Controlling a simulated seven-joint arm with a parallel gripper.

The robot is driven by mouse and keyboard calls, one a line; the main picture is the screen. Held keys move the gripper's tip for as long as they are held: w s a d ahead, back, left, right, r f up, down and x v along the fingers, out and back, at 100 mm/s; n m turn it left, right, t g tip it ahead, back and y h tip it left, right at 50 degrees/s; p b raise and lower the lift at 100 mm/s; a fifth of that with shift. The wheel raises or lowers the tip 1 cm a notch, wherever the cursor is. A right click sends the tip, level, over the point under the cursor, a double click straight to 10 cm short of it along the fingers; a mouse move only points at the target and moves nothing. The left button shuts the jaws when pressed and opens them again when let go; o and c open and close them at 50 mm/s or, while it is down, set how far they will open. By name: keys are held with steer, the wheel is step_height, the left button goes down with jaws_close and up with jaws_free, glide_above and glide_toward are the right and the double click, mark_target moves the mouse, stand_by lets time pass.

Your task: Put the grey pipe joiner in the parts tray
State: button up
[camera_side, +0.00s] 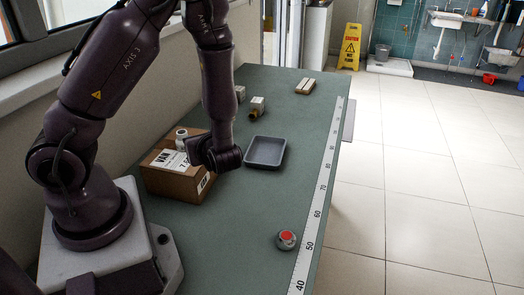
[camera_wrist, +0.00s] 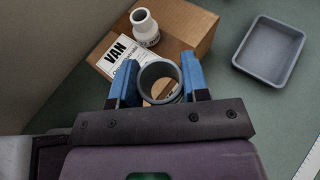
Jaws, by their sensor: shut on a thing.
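The grey pipe joiner (camera_wrist: 160,65) is a short open ring, held between the two blue fingers of my gripper (camera_wrist: 158,78) in the wrist view. My gripper is shut on it, above the cardboard box; the box and label show through its bore. I cannot tell the gap to the box. The parts tray (camera_side: 266,152) is a shallow, empty grey tray on the bench, right of the box and my gripper. It also shows at the upper right of the wrist view (camera_wrist: 269,51). In the side view my wrist largely hides the fingers and joiner.
A cardboard box (camera_side: 172,180) labelled VAN bears a white fitting (camera_wrist: 145,27) standing on top. A red-topped button (camera_side: 286,239) is near the front. The bench around the tray is clear.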

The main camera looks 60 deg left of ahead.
steer(key=w+a+m+t, duration=0.2)
steer(key=w+t, duration=0.1)
steer(key=m+t+h, duration=0.2)
steer(key=m+t, duration=0.2)
glide_above(263, 160)
steer(key=f, duration=0.9)
steer(key=shift+s+d, duration=0.25)
steer(key=shift+s, duration=0.15)
steer(key=shift+w+a+f, duration=0.2)
steer(key=shift+w+f, duration=0.15)
steer(key=shift+f, duration=1.75)
steer(key=shift+f, duration=0.1)
steer(key=o, duration=0.9)
